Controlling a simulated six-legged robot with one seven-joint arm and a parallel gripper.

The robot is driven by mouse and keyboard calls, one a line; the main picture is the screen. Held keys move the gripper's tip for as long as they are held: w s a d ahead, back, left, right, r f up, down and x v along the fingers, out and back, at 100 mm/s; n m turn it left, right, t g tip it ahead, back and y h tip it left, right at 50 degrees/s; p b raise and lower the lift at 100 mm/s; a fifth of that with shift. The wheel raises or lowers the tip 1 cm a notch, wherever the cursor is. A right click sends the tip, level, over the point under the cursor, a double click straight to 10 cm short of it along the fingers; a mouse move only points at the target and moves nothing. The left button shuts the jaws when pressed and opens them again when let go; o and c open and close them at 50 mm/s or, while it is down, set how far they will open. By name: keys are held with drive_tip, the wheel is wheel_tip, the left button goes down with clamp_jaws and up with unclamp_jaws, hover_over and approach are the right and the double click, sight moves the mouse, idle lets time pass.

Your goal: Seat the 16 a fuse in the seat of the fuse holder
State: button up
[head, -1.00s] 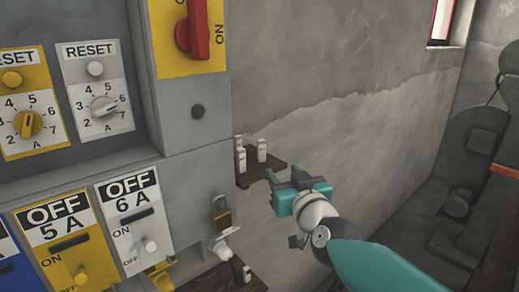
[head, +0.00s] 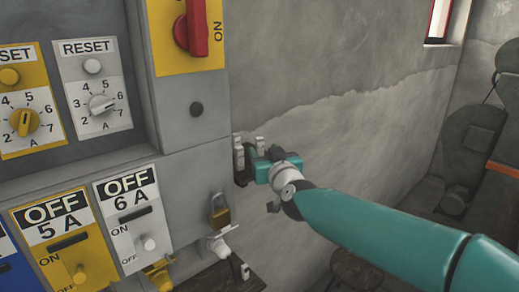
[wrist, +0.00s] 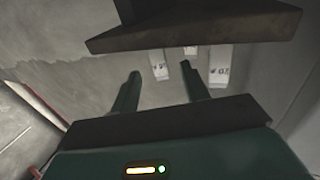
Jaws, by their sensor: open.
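Small white fuses stand at a dark wooden shelf on the wall. In the head view one fuse (head: 239,157) is left of my gripper (head: 254,158) and another fuse (head: 260,143) shows just above it. In the wrist view, a left fuse (wrist: 159,66), a middle fuse (wrist: 190,50) and a right fuse (wrist: 219,66) show. My gripper (wrist: 160,76) is open, its two fingers apart, with the left fuse appearing between them and nothing gripped. The fuse markings are too small to read, so I cannot tell which is 16 A. I cannot clearly identify the fuse holder.
The shelf (wrist: 200,25) fills the top of the wrist view, close to the fingers. A grey switch cabinet (head: 197,145) stands left. The wall right is bare.

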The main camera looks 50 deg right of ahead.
sight(260, 148)
drive_tip(key=shift+x, duration=1.2)
clamp_jaws()
